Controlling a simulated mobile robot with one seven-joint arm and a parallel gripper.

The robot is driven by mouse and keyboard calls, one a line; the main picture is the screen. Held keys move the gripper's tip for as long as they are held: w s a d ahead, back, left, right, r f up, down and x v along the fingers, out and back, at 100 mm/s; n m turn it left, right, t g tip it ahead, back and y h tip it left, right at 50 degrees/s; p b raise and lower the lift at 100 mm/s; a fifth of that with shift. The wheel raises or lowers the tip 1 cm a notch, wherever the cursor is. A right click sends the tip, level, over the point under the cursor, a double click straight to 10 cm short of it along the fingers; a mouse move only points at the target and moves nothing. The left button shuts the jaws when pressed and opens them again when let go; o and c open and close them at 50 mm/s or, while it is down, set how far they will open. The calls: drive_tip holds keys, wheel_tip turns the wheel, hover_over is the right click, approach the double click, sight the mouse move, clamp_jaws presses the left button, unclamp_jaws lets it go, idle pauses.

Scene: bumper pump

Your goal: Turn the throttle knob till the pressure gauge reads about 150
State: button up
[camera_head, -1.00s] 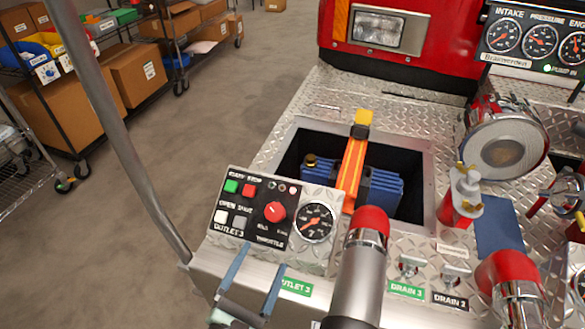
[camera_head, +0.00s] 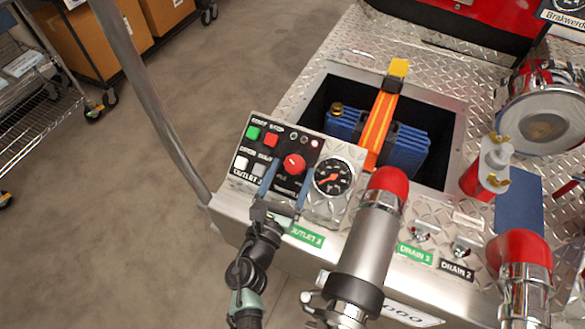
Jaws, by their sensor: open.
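The red throttle knob (camera_head: 294,165) is on the small black control panel (camera_head: 251,176) near the platform's front edge. The round pressure gauge (camera_head: 333,177), with a dark face and an orange needle, is just right of the knob. Its numbers are too small to read. My gripper (camera_head: 287,178) is open, with its two blue fingers reaching up over the panel's lower part. The fingertips are close to the knob, one on its lower left and one on its lower right. I cannot tell whether they touch it.
A silver outlet pipe with a red top (camera_head: 388,182) stands right of the gauge. Green (camera_head: 253,133), red (camera_head: 270,140) and white buttons (camera_head: 240,162) lie left of the knob. A dark recess with blue hoses (camera_head: 410,150) is behind. A grey pole (camera_head: 150,100) rises on the left.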

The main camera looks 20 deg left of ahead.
drive_tip(key=shift+w, duration=0.7)
clamp_jaws()
